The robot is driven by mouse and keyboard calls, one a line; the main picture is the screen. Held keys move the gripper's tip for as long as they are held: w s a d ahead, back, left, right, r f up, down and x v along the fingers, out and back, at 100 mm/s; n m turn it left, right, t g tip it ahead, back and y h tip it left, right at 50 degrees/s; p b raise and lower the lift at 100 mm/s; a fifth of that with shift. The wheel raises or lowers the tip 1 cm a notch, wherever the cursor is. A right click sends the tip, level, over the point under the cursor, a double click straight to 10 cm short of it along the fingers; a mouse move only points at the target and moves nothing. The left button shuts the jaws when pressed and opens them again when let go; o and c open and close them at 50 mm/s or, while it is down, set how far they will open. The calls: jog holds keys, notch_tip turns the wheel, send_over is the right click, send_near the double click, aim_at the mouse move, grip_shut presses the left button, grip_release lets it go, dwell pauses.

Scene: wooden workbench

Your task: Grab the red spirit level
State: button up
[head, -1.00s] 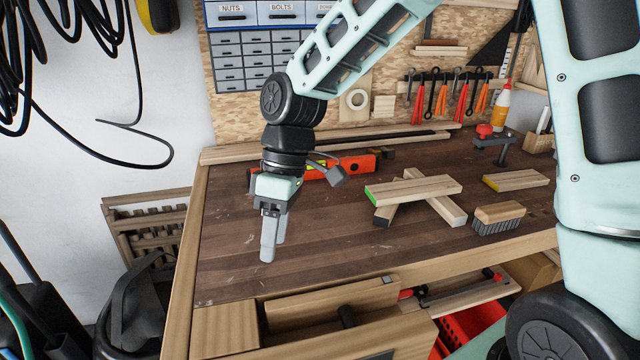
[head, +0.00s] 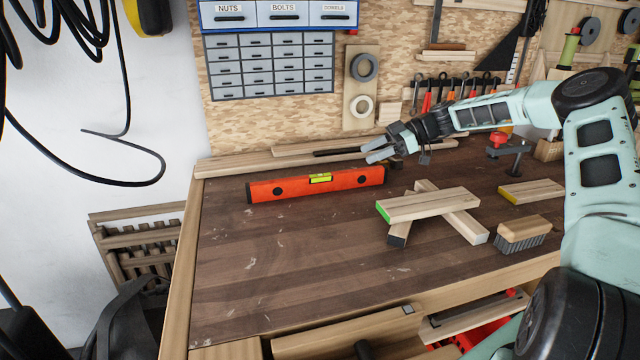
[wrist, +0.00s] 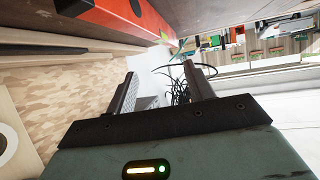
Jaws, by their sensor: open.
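The red spirit level (head: 295,186) lies on the wooden workbench (head: 270,270), along its back-left part, near the back edge. It has a yellow-green vial in the middle and dark end caps. My gripper (head: 370,151) is open and empty, raised near the right end of the level and a little behind it, with its fingers pointing left. In the wrist view the two fingers of my gripper (wrist: 160,82) are spread apart with nothing between them. The level (wrist: 117,20) shows above them in that view, apart from the fingers.
Crossed wooden blocks (head: 430,205) lie right of the level. A brush (head: 522,230), another wood block (head: 531,190) and a red-topped clamp (head: 508,145) are farther right. A wooden strip (head: 270,165) runs behind the level. The front-left bench top is clear.

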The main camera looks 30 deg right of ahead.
jog(key=p, duration=0.1)
send_near(324, 175)
jog(key=x, duration=0.3)
jog(key=shift+w+a, duration=0.1)
jog(key=shift+a, duration=0.1)
jog(key=p+x, duration=0.2)
jog(key=x, duration=0.3)
jog(key=shift+w+a+f, duration=0.15)
jog(key=shift+a+f, duration=0.1)
jog(key=shift+a, duration=0.05)
jog(key=shift+w+a+f, duration=0.1)
jog(key=shift+a+f, duration=0.05)
jog(key=shift+f, duration=0.05)
grip_shut()
